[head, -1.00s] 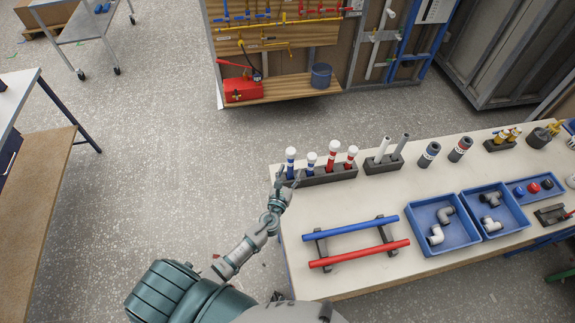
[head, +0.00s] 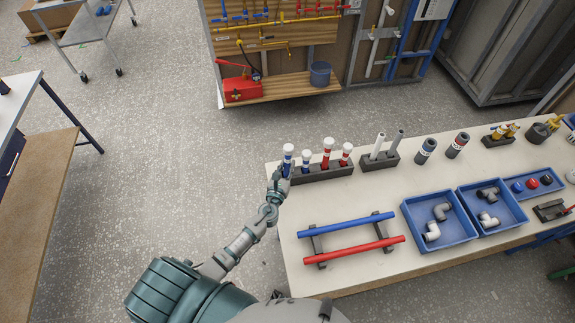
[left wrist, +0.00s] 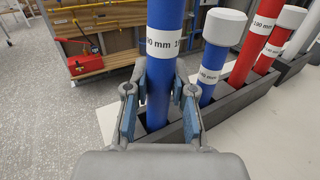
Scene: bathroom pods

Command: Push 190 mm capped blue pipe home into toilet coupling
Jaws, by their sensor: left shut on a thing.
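The tall blue pipe with a white cap (head: 288,155) stands upright in the left end of a dark rack (head: 325,173) on the bench. In the left wrist view this blue pipe (left wrist: 165,45) carries a white label partly reading "90 mm"; its cap is out of that frame. My left gripper (head: 281,182) is shut on the pipe, with its padded fingers on either side below the label; it also shows in the left wrist view (left wrist: 158,110). My right gripper is not in view. I cannot make out a toilet coupling.
A shorter capped blue pipe (head: 306,162) and two capped red pipes (head: 327,153) stand close by in the same rack. A second rack (head: 380,162) holds white and grey pipes. A blue tube (head: 346,224) and a red tube (head: 355,251) lie on stands in front.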

